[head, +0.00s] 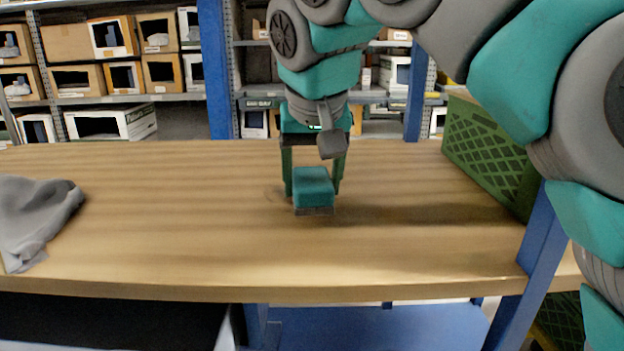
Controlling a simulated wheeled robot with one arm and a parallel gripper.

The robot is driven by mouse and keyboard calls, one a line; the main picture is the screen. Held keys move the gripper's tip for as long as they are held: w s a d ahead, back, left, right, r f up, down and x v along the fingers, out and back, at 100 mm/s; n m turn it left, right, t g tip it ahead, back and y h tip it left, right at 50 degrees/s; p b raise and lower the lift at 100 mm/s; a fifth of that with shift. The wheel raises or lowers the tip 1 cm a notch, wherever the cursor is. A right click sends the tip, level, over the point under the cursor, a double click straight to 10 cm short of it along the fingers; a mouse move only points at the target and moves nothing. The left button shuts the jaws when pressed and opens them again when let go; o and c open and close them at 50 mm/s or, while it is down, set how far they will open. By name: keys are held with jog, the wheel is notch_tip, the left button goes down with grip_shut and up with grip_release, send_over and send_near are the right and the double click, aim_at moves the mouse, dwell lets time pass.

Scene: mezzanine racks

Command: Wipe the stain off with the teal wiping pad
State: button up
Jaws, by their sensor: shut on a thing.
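My gripper (314,180) is above the middle of the wooden table, pointing down. Its two green fingers are shut on the teal wiping pad (313,188), a small block with a darker grey underside. The pad is at or just above the tabletop; I cannot tell if it touches. A faint darkish mark, perhaps the stain (274,194), shows on the wood just left of the pad. The pad and fingers may hide part of it.
The wooden table (150,225) is mostly bare around the pad. A grey cloth (35,215) lies at the left edge. A green crate (490,150) stands at the right. Blue posts (216,70) and shelves of cardboard boxes (75,85) are behind.

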jog(key=shift+f+b, duration=0.75)
jog(key=shift+f, duration=0.25)
jog(key=shift+w, duration=0.1)
